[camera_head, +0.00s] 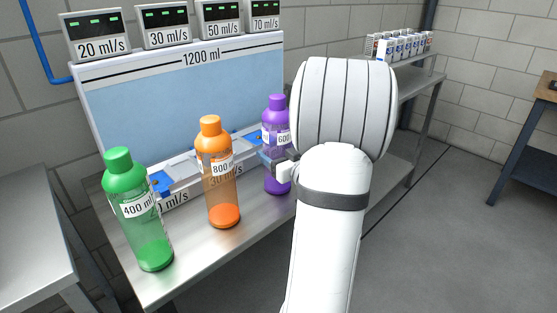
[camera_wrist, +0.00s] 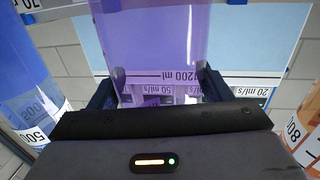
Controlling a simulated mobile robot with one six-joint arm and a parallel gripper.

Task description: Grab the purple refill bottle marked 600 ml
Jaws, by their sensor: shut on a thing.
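The purple bottle (camera_head: 277,150), with a white label reading 600, stands upright at the right of the row on the metal table. In the head view my gripper (camera_head: 277,163) is at its middle, and my white arm hides part of its right side. In the wrist view the see-through purple bottle (camera_wrist: 155,40) fills the space between the two dark fingers of my gripper (camera_wrist: 155,88), one on each side. My gripper is shut on the bottle. Whether its base touches the table is hard to tell.
An orange 800 bottle (camera_head: 221,190) stands close on the left, and a green 400 ml bottle (camera_head: 150,235) further left. A blue 500 bottle (camera_wrist: 28,85) shows in the wrist view. A 1200 ml panel (camera_head: 180,90) rises behind, with flow displays (camera_head: 96,38) on top.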

